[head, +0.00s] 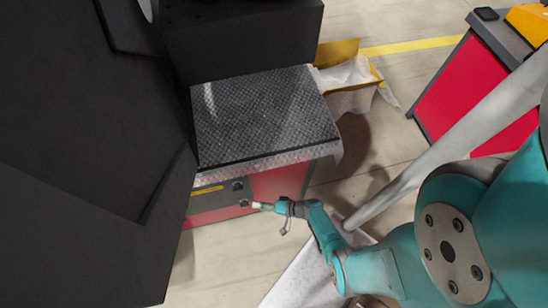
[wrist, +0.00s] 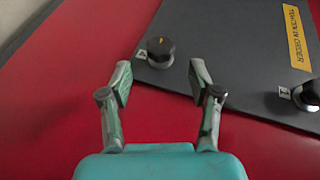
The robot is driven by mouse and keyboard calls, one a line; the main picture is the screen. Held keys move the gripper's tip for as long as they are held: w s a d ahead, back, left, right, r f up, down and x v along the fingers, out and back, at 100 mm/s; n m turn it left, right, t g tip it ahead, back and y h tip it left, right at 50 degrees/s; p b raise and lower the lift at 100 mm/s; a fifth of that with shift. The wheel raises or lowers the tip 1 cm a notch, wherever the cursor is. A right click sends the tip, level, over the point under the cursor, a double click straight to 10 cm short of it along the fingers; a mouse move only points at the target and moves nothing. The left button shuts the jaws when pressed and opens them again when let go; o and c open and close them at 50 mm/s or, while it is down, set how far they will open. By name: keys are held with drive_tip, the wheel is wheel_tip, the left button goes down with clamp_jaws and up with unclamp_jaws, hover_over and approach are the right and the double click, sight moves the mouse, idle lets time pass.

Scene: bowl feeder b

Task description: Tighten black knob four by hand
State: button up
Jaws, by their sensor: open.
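A black knob (wrist: 160,50) with a yellow mark on its cap sits on a dark plate in the wrist view. A small white label beside it seems to read 4. My gripper (wrist: 159,75) is open and empty, its fingers apart, with the knob just ahead of the gap and not between the pads. A second black knob (wrist: 308,95) with its own white label is at the right edge. In the head view my gripper (head: 257,206) is close to the red cabinet's front, beside a small dark knob (head: 243,203); another knob (head: 238,185) is above it.
The dark plate (wrist: 225,65) carries a yellow text label (wrist: 297,38) and is on a red panel (wrist: 60,110). A textured dark top (head: 265,115) overhangs the cabinet (head: 280,180). A grey pole (head: 430,160) stands close to my arm. Floor is open below the cabinet.

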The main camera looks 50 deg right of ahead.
drive_tip(key=shift+v, duration=2.95)
drive_tip(key=shift+f, duration=0.1)
